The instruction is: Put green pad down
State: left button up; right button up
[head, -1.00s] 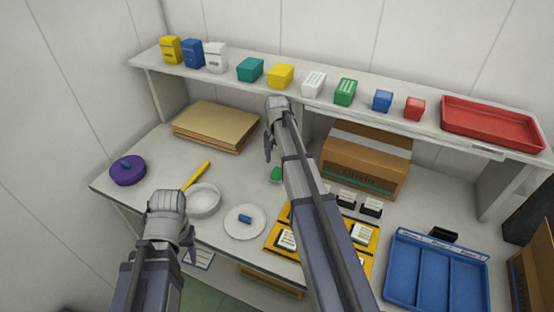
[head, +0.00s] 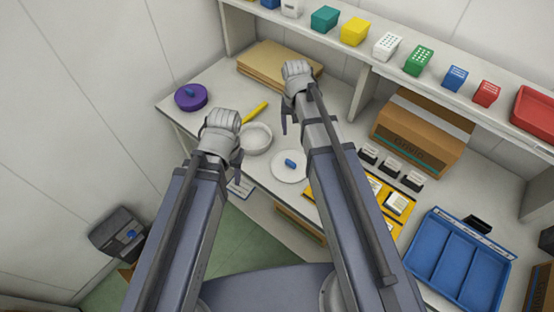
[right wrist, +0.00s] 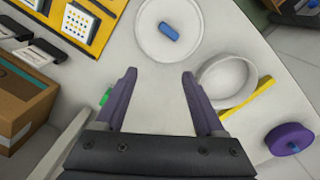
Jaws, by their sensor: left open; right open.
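The green pad (right wrist: 105,97) shows only as a small green sliver in the right wrist view, beside the left-hand finger and mostly hidden by it. It is out of sight in the head view, where my right arm covers that part of the table. My right gripper (right wrist: 159,74) is open with nothing between its fingers, above the table; it also shows in the head view (head: 287,115). My left gripper (head: 236,162) is open near the table's front edge, beside the white bowl (head: 256,138).
A white plate (head: 278,172) with a blue piece (head: 291,163) lies near the bowl. A yellow stick (head: 256,112) and purple round container (head: 191,97) are to the left. The yellow board (head: 399,216), cardboard box (head: 418,135) and blue tray (head: 462,257) crowd the right.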

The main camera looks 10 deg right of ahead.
jog(key=s+a+n, duration=0.7)
jog(key=s+a, duration=0.3)
jog(key=s, duration=0.4)
jog(key=shift+h, duration=0.3)
jog(key=shift+a, duration=0.1)
jog(key=shift+f+b, duration=0.75)
jog(key=shift+b, duration=0.05)
